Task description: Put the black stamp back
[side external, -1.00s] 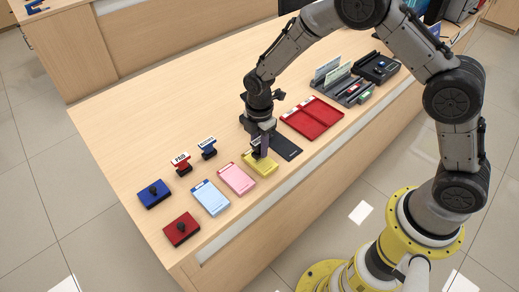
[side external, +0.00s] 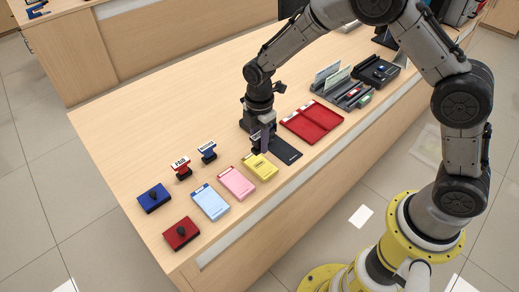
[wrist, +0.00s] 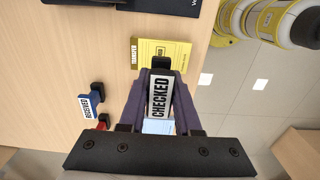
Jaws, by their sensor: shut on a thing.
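My gripper (side external: 262,146) is shut on the black stamp (wrist: 160,97), whose white label reads CHECKED in the wrist view. In the side view the stamp is mostly hidden by my fingers. It is held over the far edge of the yellow slip pad (side external: 261,168), which also shows in the wrist view (wrist: 172,55). I cannot tell the exact gap below it. A red stamp (side external: 181,168) and a blue stamp (side external: 208,152) stand upright to the left.
A black mat (side external: 284,150) lies right of the yellow pad, with a red tray (side external: 313,121) beyond. Pink (side external: 236,183) and light blue (side external: 210,203) pads lie left. Blue (side external: 153,198) and red (side external: 181,232) knobbed boxes sit at the left end. The counter behind the stamps is clear.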

